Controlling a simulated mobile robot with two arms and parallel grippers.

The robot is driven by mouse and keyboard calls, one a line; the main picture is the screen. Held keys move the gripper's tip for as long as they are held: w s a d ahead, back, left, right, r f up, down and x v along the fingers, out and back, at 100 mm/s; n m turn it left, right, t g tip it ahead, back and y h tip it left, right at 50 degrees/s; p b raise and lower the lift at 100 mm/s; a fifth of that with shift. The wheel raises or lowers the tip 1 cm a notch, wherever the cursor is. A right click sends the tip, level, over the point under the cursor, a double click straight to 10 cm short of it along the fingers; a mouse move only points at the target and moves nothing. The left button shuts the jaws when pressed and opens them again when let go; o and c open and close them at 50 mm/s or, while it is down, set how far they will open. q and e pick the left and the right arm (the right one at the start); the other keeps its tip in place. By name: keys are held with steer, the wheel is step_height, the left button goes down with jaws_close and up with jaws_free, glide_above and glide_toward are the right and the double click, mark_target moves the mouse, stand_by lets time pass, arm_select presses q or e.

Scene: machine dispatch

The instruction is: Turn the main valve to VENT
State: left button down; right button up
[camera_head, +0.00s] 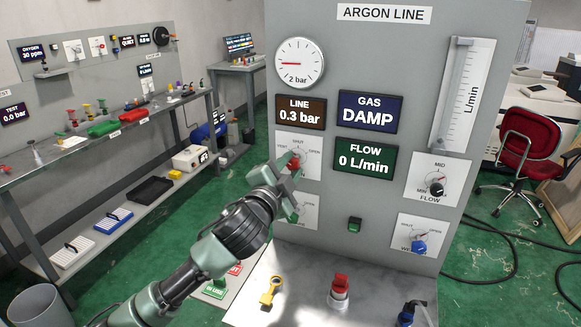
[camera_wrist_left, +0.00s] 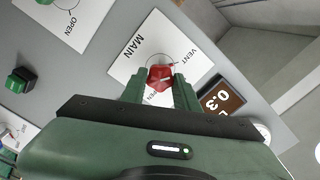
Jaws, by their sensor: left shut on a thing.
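The main valve is a red knob (camera_head: 296,160) on a white plate (camera_head: 313,146) at the left of the grey ARGON LINE panel. In the left wrist view the red knob (camera_wrist_left: 160,76) sits between the fingertips of my left gripper (camera_wrist_left: 160,84), which is shut on it. The word VENT (camera_wrist_left: 187,57) and the word MAIN (camera_wrist_left: 131,46) show on its plate. My left gripper (camera_head: 291,171) reaches up from below and covers much of the dial in the head view. My right gripper is not in view.
The panel (camera_head: 345,220) carries a gauge (camera_head: 300,63) near 0, a LINE display (camera_head: 301,112) reading 0.3 bar, a GAS display (camera_head: 370,112) reading DAMP and a FLOW display (camera_head: 365,160) reading 0 L/min. A partly covered dial (camera_head: 300,213) lies just below the main valve.

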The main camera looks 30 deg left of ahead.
arm_select(q)
steer(key=shift+n, duration=0.4)
steer(key=c, duration=1.1)
jaws_free()
steer(key=shift+o, duration=0.2)
steer(key=shift+s, duration=0.15)
steer(key=shift+s+d+f, duration=0.1)
steer(key=shift+s+f, duration=0.05)
steer(key=shift+s, duration=0.15)
steer(key=b+v, duration=0.2)
steer(key=v, duration=0.5)
